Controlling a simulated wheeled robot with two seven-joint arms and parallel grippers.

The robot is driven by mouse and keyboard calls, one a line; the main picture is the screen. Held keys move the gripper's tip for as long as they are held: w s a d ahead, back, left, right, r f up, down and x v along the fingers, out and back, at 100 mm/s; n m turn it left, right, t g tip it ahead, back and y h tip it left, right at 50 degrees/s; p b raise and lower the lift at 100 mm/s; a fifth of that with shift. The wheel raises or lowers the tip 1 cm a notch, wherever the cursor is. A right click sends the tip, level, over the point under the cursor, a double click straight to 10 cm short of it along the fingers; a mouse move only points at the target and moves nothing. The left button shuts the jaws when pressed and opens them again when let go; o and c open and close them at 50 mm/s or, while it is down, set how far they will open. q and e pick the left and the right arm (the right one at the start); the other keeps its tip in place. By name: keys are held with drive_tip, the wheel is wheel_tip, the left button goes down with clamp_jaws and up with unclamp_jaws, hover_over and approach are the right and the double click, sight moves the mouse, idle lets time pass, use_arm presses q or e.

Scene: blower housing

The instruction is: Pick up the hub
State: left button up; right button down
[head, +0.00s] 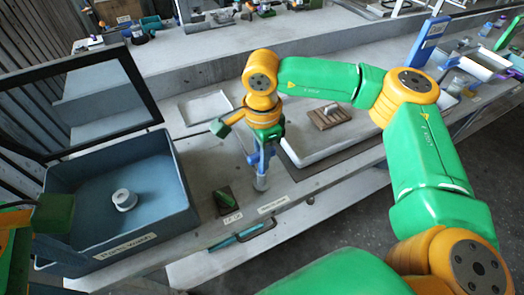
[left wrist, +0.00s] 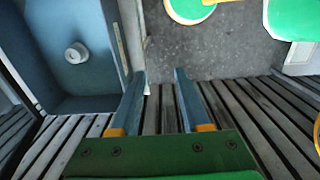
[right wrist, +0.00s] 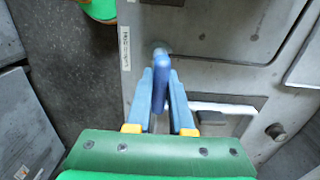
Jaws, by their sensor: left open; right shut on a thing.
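A pale, round, stepped part that looks like the hub (head: 124,199) sits on the floor of the blue-grey bin (head: 173,215); it also shows in the left wrist view (left wrist: 77,53). My left gripper (left wrist: 158,75) is open with nothing between its fingers, off to the side of the bin in its own view. My right gripper (head: 263,155) is shut on a blue rod-like thing (right wrist: 161,82) with a grey round end (head: 261,183). It holds this upright over the bench front. Whether the grey end touches the bench cannot be told.
A dark-framed lid or panel (head: 150,85) stands open behind the bin. A white tray (head: 310,150) with a brown slatted block (head: 330,117) lies right of my right gripper. A small dark-green item (head: 225,198) lies near the labelled bench edge.

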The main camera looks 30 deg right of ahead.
use_arm(q)
drive_tip(key=o, duration=0.6)
drive_tip(key=w+a+r+t, duration=0.1)
drive_tip(key=w+a+t, duration=0.15)
drive_tip(key=a, duration=0.45)
drive_tip(key=m+t+y, duration=0.1)
drive_tip(key=m+t, duration=0.1)
drive_tip(key=m, duration=1.3)
approach(121, 197)
drive_tip(key=x, duration=0.9)
drive_tip(key=shift+r, duration=0.1)
